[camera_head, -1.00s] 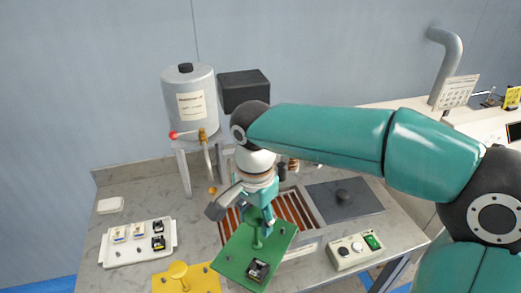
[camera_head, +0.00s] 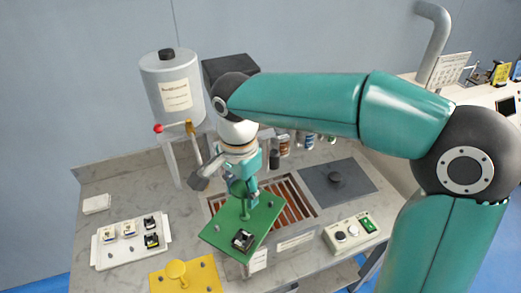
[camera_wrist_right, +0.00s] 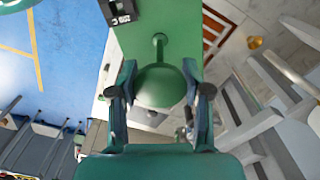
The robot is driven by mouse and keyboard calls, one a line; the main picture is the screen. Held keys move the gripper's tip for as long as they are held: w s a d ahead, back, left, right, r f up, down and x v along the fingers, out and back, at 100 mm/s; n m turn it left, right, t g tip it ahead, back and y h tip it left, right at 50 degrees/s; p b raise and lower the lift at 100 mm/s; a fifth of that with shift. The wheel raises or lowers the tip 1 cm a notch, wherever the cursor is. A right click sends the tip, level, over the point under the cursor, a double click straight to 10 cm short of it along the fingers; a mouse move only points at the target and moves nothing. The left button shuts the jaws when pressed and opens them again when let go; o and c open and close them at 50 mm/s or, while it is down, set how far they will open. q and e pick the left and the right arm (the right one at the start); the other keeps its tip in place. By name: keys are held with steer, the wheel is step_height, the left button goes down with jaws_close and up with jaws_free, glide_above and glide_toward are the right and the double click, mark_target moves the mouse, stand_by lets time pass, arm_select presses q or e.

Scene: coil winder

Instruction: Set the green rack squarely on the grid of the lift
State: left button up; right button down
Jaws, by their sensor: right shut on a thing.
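The green rack (camera_head: 264,224) is a flat plate with an upright handle in its middle and a small black part (camera_head: 243,238) near its front corner. It hangs skewed to the lift over the worktop's front edge. My right gripper (camera_head: 245,192) is shut on the handle; the right wrist view shows the fingers (camera_wrist_right: 160,100) either side of the handle's round green top (camera_wrist_right: 160,85). The lift's grid (camera_head: 296,208) of brown slats lies in the worktop behind the rack, partly hidden by rack and gripper. My left gripper is out of view.
A yellow plate with a knob (camera_head: 190,277) is front left, a white tray of small parts (camera_head: 133,240) left. A grey tank (camera_head: 173,95) stands behind. A dark lid (camera_head: 338,185) and a control box (camera_head: 351,233) are right of the grid.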

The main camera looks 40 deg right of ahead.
steer(key=w+d+r+m+p, duration=0.2)
steer(key=d+r+m+p, duration=0.3)
steer(key=m, duration=0.1)
arm_select(q)
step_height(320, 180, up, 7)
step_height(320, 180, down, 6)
steer(key=b, duration=0.5)
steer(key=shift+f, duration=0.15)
arm_select(e)
steer(key=m, duration=0.1)
glide_above(261, 198)
step_height(261, 198, down, 8)
steer(key=shift+r, duration=0.25)
arm_select(q)
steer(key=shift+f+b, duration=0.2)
steer(key=shift+b, duration=0.1)
arm_select(e)
steer(key=shift+a+f, duration=0.15)
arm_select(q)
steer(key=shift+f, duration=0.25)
arm_select(e)
steer(key=shift+f, duration=0.35)
arm_select(q)
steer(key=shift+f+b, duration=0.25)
steer(key=shift+b, duration=0.3)
arm_select(e)
steer(key=shift+f, duration=0.3)
steer(key=shift+c, duration=2.2)
jaws_free()
